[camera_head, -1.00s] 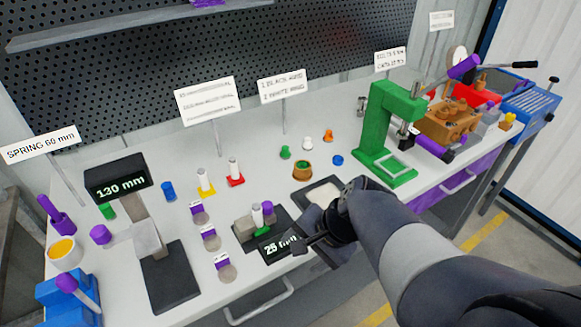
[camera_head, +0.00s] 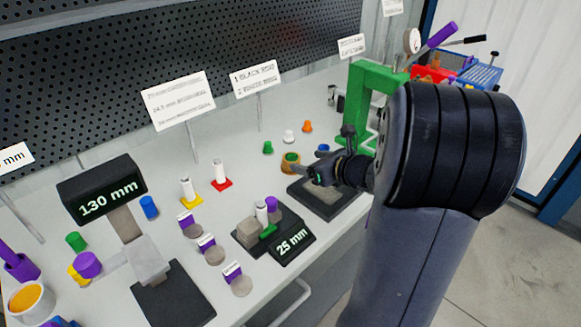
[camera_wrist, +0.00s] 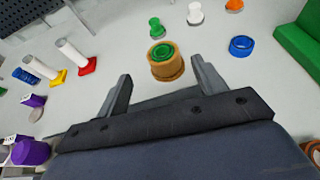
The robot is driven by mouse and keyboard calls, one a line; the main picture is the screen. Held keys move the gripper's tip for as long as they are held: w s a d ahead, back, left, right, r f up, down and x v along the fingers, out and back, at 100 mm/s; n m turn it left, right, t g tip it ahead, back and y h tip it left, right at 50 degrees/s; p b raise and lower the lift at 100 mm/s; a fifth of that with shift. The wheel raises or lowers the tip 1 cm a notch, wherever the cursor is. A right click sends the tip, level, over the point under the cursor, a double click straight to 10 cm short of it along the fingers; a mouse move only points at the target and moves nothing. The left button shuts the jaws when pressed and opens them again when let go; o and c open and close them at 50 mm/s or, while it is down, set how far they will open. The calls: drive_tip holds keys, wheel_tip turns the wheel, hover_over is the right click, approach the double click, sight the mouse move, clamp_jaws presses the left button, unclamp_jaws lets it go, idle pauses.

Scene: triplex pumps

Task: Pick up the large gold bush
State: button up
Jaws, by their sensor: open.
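The gold bush (camera_wrist: 166,70) is a short gold-brown ring with green inside its top. It stands upright on the white bench top, and it also shows in the head view (camera_head: 288,168), partly behind my gripper. My gripper (camera_wrist: 161,72) is open and empty in the wrist view. Its two fingers point towards the bush, which appears beyond and between the fingertips. In the head view my gripper (camera_head: 312,172) is just right of the bush, low over the bench. I cannot tell whether it touches the bush.
A green press (camera_head: 362,95) stands to the right. A blue ring (camera_wrist: 242,46) and green (camera_wrist: 157,27), white (camera_wrist: 195,13) and orange (camera_head: 307,127) pieces stand near the bush. A dark plate (camera_head: 340,205) lies under my wrist. A 25 mm gauge (camera_head: 290,243) is at left front.

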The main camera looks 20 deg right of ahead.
sight(295, 159)
drive_tip(key=x, duration=0.7)
drive_tip(key=shift+d+f, duration=0.1)
drive_tip(key=shift+f, duration=0.25)
drive_tip(key=c, duration=1.2)
drive_tip(key=shift+o, duration=0.2)
